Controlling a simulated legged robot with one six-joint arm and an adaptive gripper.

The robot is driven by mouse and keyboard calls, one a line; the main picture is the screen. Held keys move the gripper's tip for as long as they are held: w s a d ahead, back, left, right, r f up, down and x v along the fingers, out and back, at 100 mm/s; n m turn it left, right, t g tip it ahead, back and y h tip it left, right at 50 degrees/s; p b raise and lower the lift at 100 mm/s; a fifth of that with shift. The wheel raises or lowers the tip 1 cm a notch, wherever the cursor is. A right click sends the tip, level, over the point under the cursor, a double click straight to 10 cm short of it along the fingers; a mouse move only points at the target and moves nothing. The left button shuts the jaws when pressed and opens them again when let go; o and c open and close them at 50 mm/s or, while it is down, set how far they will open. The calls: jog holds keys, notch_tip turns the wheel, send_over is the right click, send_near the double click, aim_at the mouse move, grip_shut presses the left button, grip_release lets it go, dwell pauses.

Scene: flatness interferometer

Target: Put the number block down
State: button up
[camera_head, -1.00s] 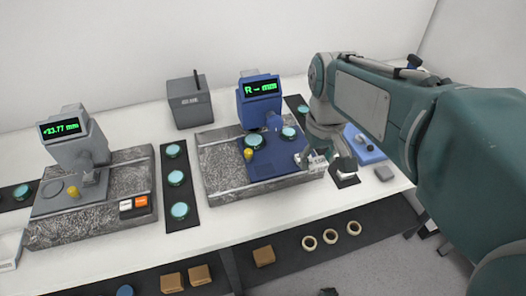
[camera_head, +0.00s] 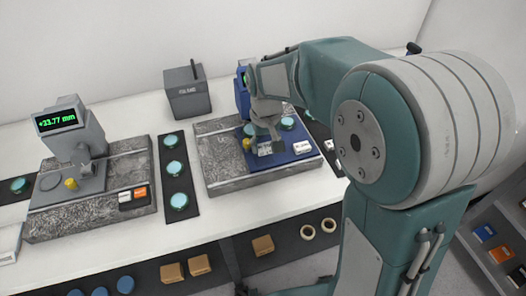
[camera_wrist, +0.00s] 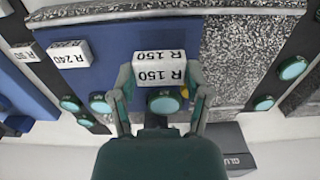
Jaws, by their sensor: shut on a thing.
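My gripper (camera_wrist: 158,76) is shut on the white number block (camera_wrist: 158,66), marked R 150, with one finger at each side. In the head view my gripper (camera_head: 263,149) points down over the blue plate (camera_head: 290,157) of the right-hand instrument. The plate also shows behind the block in the wrist view (camera_wrist: 105,55). I cannot tell whether the block touches the plate. A second white block, R 240 (camera_wrist: 70,54), lies on the plate beside the held one, apart from it.
A third white block (camera_wrist: 25,54) is at the wrist view's left. A teal-topped disc (camera_wrist: 162,103) and a yellow knob (camera_wrist: 184,91) are close to my gripper. Granite (camera_head: 215,165) surrounds the plate. The left-hand instrument (camera_head: 75,138) and a grey box (camera_head: 187,95) stand apart.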

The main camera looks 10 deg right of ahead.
aim_at(263, 159)
jog(key=shift+w+a+f, duration=0.15)
jog(key=shift+a+f, duration=0.05)
jog(key=shift+f, duration=0.1)
notch_tip(263, 159, down, 4)
jog(key=shift+w+a+r, duration=0.1)
jog(key=shift+w+r, duration=0.05)
jog(key=shift+r, duration=0.1)
jog(key=o, duration=0.9)
notch_tip(263, 159, up, 12)
jog(key=shift+r, duration=0.1)
